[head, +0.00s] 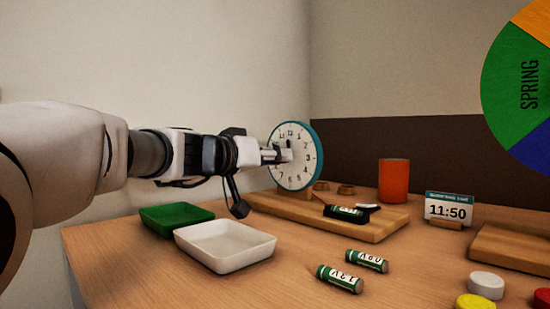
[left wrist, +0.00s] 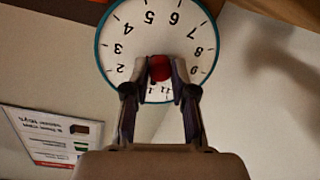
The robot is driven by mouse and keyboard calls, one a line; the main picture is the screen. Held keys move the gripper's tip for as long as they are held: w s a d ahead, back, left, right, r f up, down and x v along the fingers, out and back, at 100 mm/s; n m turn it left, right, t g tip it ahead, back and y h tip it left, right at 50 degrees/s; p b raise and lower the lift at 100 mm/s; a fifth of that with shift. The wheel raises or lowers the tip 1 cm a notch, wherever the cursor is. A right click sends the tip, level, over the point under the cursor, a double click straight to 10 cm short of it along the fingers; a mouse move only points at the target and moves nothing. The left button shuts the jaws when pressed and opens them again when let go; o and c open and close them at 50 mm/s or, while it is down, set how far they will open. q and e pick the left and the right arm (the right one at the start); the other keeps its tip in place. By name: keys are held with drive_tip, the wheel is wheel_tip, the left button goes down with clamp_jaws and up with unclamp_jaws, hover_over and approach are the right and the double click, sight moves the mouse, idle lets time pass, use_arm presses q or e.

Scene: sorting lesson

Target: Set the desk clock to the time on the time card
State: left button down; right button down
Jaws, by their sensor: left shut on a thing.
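The desk clock (head: 300,172) has a white face and teal rim and stands upright on a wooden board. It shows upside down in the left wrist view (left wrist: 150,30). My left gripper (head: 284,152) is in front of its face. In the left wrist view its fingers (left wrist: 160,85) are shut on a small red piece (left wrist: 160,68) at the face, probably part of a clock hand. The fingers hide part of the face, and I cannot read the hands. The time card (head: 448,210) reads 11:50. My right gripper is not in view.
A green tray (head: 165,222) and a white tray (head: 250,255) lie at the left front. Two batteries (head: 340,279) lie on the table. A dark object (head: 346,213) lies on the clock's board (head: 380,232). An orange cup (head: 394,180) stands behind. Coloured discs (head: 486,284) are at the right.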

use_arm(q)
drive_tip(key=shift+f, duration=0.15)
idle(0.3)
drive_tip(key=c, duration=0.9)
unclamp_jaws()
drive_tip(key=shift+c, duration=0.2)
wheel_tip(320, 180, up, 10)
